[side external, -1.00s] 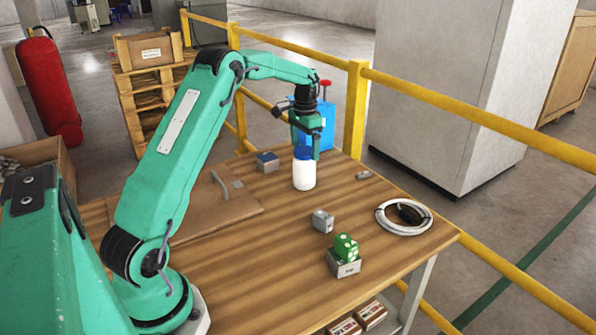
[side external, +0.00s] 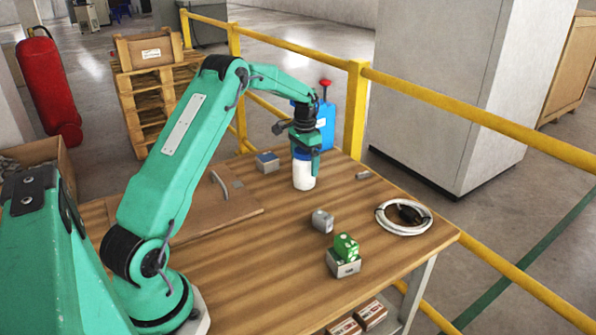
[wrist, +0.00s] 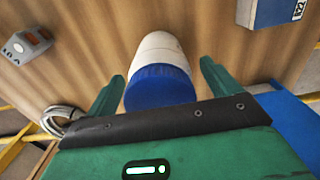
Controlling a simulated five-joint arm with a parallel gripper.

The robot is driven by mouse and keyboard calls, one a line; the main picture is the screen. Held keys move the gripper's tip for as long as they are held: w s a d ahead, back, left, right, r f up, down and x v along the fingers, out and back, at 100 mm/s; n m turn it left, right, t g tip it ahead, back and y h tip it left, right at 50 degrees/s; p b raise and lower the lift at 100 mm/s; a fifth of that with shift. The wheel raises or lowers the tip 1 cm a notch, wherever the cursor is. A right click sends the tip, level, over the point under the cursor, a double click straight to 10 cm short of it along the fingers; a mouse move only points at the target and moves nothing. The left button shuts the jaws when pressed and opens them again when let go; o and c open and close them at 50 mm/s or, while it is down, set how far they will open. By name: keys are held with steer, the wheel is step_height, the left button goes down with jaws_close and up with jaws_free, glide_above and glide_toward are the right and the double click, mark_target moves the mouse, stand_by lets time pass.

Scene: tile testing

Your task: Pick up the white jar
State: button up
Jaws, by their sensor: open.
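The white jar (side external: 303,177) with a blue lid stands upright on the wooden table, toward its far edge. In the wrist view the jar (wrist: 163,48) shows its blue lid (wrist: 160,86) nearest me. The fingers partly hide the lid in the side view.
A blue and grey box (side external: 267,162) stands left of the jar. Nearer are a grey device (side external: 322,221), a green block (side external: 346,246) on a grey box (side external: 343,264), and a coiled white cable (side external: 383,222). Yellow railing (side external: 357,110) runs behind the table (side external: 250,270).

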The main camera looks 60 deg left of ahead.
steer(key=c, duration=1.1)
steer(key=shift+r, duration=0.15)
steer(key=shift+r, duration=0.5)
steer(key=r, duration=0.3)
steer(key=shift+d+r, duration=0.1)
steer(key=shift+d, duration=0.1)
steer(key=d+r, duration=0.6)
steer(key=d, duration=0.5)
steer(key=shift+s+d+r, duration=0.15)
steer(key=shift+s+r, duration=0.15)
